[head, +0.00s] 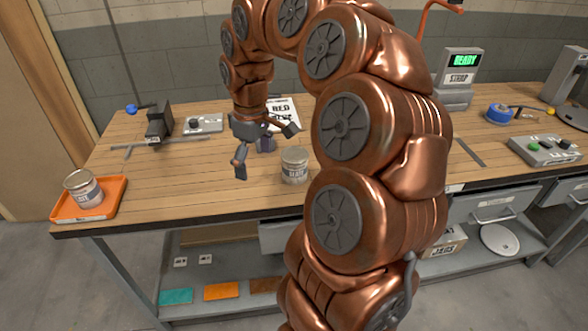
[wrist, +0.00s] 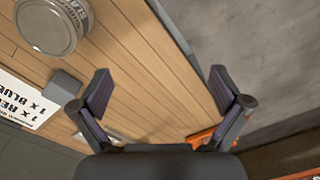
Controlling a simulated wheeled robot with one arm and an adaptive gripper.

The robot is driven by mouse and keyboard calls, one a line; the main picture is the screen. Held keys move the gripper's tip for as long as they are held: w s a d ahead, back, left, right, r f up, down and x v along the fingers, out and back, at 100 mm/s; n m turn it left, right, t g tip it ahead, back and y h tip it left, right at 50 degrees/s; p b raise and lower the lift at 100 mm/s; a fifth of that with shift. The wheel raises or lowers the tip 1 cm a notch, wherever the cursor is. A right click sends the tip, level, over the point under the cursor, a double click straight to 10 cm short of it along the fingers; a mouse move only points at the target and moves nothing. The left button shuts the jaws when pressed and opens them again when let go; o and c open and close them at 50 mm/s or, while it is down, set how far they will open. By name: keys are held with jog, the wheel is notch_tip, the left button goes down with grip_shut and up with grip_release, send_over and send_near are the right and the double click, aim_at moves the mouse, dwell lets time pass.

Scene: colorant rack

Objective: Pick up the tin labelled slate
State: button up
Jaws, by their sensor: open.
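The tin labelled slate (head: 294,166) is a grey metal can with a pale label, standing upright on the wooden bench. My gripper (head: 264,155) is above the bench just to its left, with its fingers spread and nothing between them. In the wrist view a tin seen from above (wrist: 50,25), apparently the same one, lies at the upper left, outside and apart from the open fingers (wrist: 162,88). A second, similar tin (head: 84,190) stands on an orange tray (head: 67,209) at the bench's left end; its label is too small to read surely.
A printed card (head: 284,112) lies behind my gripper; it also shows in the wrist view (wrist: 22,98). A black device (head: 159,122) and a grey box (head: 204,123) stand at the back left. Bench between tray and gripper is clear.

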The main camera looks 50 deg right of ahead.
send_near(295, 166)
jog(key=shift+m, duration=0.3)
jog(key=d+f, duration=0.1)
jog(key=f, duration=0.1)
jog(key=w+f, duration=0.1)
jog(key=f, duration=0.1)
jog(key=w+d+f, duration=0.1)
jog(key=shift+w+d+f+b, duration=0.25)
jog(key=shift+d+f+b, duration=0.05)
jog(key=shift+f+b, duration=0.1)
jog(key=shift+a+f+p, duration=0.15)
jog(key=shift+f+p, duration=0.8)
jog(key=shift+f, duration=2.85)
jog(key=shift+c, duration=0.4)
jog(key=shift+s, duration=0.1)
jog(key=c, duration=1.1)
jog(key=shift+r, duration=0.1)
jog(key=shift+c, duration=0.3)
